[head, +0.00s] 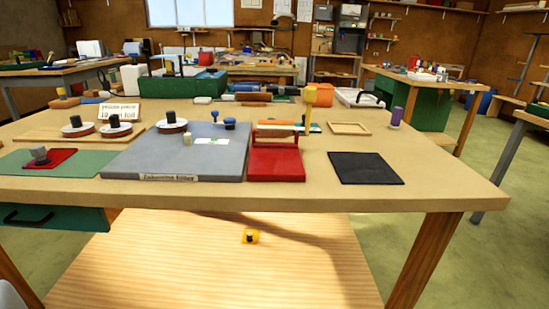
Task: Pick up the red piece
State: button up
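A flat red piece (62,161) with a grey knob (39,153) on it lies on a green mat (20,163) at the front left of the workbench. A larger red block-like fixture (276,165) with a raised bar stands right of the grey board. A small yellow piece (255,239) with a dark knob lies on the wooden lower shelf. My gripper does not show in this view.
The grey board (150,160) holds small knobs and a white card. Round pieces with black knobs (116,127) stand near its left. A sign (119,111), a green box (175,86), a black mat (365,168) and a purple bottle (396,116) share the bench (450,180).

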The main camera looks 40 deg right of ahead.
aim_at(43, 160)
jog(key=i+j, duration=0.15)
jog(key=i, duration=0.3)
jog(key=i+j+z, duration=0.15)
jog(key=i, duration=0.3)
jog(key=i+j, duration=0.25)
jog(key=i, duration=0.2)
